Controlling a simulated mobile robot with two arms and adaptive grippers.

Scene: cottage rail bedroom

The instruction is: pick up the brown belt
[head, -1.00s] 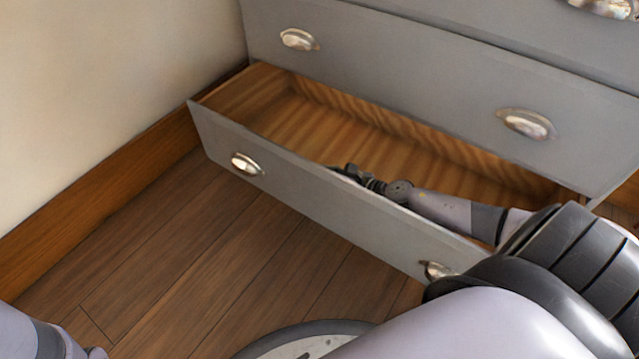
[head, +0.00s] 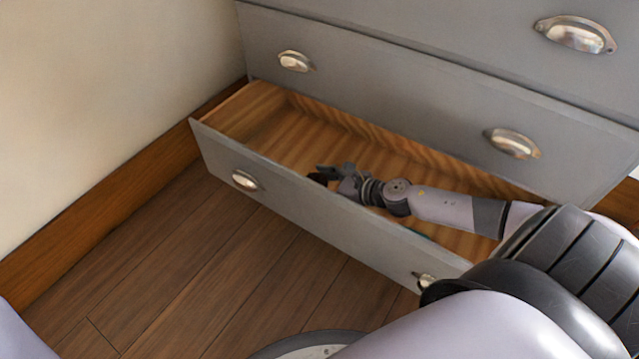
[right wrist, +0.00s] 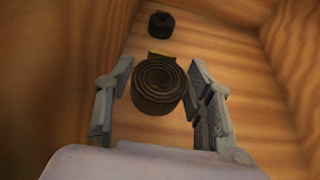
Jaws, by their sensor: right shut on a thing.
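The brown belt (right wrist: 158,86) is rolled into a coil and sits between the fingers of my right gripper (right wrist: 160,98) in the right wrist view. The gripper is shut on it, with one finger on each side. In the head view my right gripper (head: 332,174) is inside the open bottom drawer, just behind its front panel. A dark shape (head: 317,180) shows at its fingertips; it is too small there to tell for sure that it is the belt. My left gripper is out of view.
A second, darker coil (right wrist: 161,23) lies beyond the belt on the drawer's wooden floor. The open drawer (head: 290,210) has a grey front that hides part of its inside. Closed drawers (head: 430,95) stand above it. A wall is at the left; bare floor (head: 200,270) lies in front.

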